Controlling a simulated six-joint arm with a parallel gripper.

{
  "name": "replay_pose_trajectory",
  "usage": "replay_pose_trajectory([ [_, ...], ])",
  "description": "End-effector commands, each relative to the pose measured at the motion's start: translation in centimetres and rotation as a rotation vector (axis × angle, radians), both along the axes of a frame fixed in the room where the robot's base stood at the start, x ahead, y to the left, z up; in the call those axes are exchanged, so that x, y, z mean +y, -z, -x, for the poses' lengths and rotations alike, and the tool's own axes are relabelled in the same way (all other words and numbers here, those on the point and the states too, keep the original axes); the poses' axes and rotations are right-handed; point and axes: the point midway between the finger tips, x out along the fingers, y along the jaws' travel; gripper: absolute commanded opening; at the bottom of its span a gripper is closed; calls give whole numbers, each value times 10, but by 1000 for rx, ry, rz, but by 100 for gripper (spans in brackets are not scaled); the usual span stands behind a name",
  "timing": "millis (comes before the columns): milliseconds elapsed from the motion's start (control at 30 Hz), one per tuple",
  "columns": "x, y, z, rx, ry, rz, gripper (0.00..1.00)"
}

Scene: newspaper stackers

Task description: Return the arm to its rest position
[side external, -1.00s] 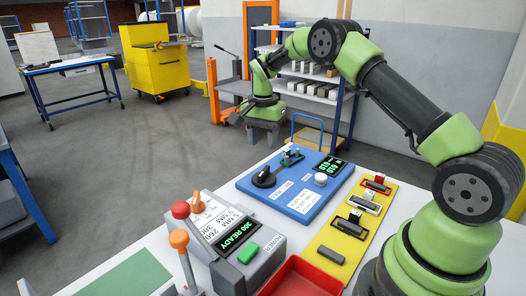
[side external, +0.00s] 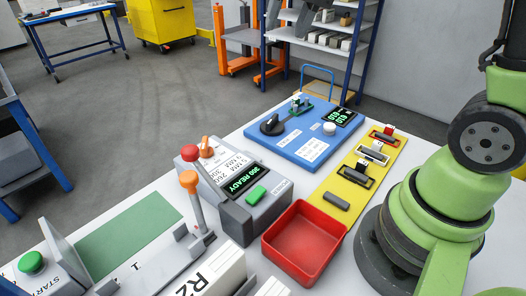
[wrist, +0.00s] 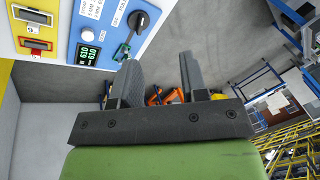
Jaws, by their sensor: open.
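My gripper (wrist: 160,75) shows in the wrist view with its two dark fingers apart and nothing between them. It hangs in open air, clear of the table, with floor and distant shelving behind the fingers. In the side external view the gripper is out of frame. Only my green base and lower arm show there, at the right edge, with the arm rising out of the top.
The white table holds a red tray (side external: 304,243), a grey console (side external: 237,197) with knobbed levers, a blue panel (side external: 300,135) and a yellow strip (side external: 346,189) with small dark parts. A green mat (side external: 128,236) lies at left. A blue-posted shelf (side external: 330,40) stands behind.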

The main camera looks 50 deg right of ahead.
Motion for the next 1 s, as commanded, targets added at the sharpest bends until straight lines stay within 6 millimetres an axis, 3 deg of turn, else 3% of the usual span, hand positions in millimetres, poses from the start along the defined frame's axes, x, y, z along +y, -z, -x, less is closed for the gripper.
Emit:
replay_pose_trajectory([
  [100, 19, -18, 42, -88, -107, 17, 40],
  [200, 31, -24, 76, -158, -194, 33, 40],
  [433, 48, -15, 136, -290, -350, 71, 40],
  [633, 53, -6, 156, -339, -404, 87, 40],
  [1000, 53, -5, 157, -341, -408, 87, 40],
])
